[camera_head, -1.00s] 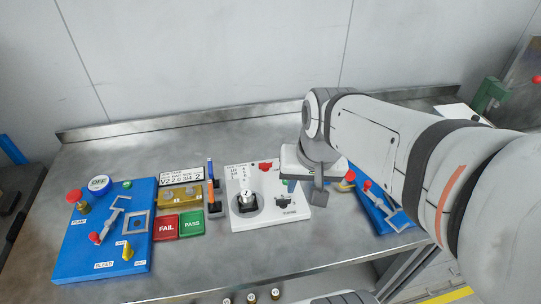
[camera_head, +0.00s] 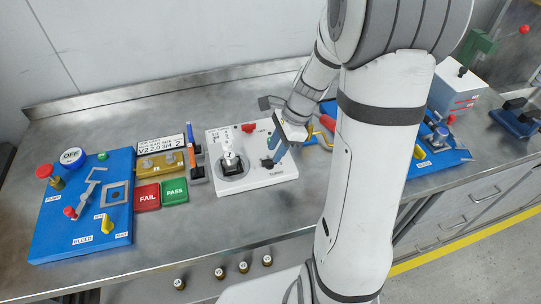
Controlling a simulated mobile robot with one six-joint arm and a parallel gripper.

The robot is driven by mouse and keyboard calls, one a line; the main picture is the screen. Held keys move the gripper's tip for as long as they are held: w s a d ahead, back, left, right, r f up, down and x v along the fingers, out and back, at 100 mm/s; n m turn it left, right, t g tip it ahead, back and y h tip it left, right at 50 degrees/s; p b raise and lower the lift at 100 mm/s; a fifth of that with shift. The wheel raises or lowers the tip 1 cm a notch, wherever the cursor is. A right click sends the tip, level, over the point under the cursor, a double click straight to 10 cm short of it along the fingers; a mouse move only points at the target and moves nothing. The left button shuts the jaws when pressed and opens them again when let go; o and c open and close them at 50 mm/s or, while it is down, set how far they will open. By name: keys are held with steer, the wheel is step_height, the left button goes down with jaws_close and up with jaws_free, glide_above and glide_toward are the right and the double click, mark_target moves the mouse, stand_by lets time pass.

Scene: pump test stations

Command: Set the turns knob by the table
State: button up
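The white station panel (camera_head: 252,183) lies on the steel bench in the middle. The dark turns knob (camera_head: 266,162) sits on its right part, above a small label that looks like "TURNS". A small printed table (camera_head: 214,135) at the panel's upper left is too fine to read. A white card (camera_head: 161,146) to the left carries text like "V2 2.0 3/4 2". My gripper (camera_head: 277,152) is over the panel's right side, close beside the turns knob. Whether it touches the knob, and its finger gap, cannot be made out.
A metal part in a black holder (camera_head: 233,168) and a red knob (camera_head: 248,128) are on the same panel. Left stand FAIL (camera_head: 147,196) and PASS (camera_head: 175,191) pads and a blue pump board (camera_head: 65,230). Another blue board (camera_head: 440,160) is right, behind my arm.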

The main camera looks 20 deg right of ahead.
mark_target(270, 159)
steer(key=shift+x, duration=1.9)
jaws_close()
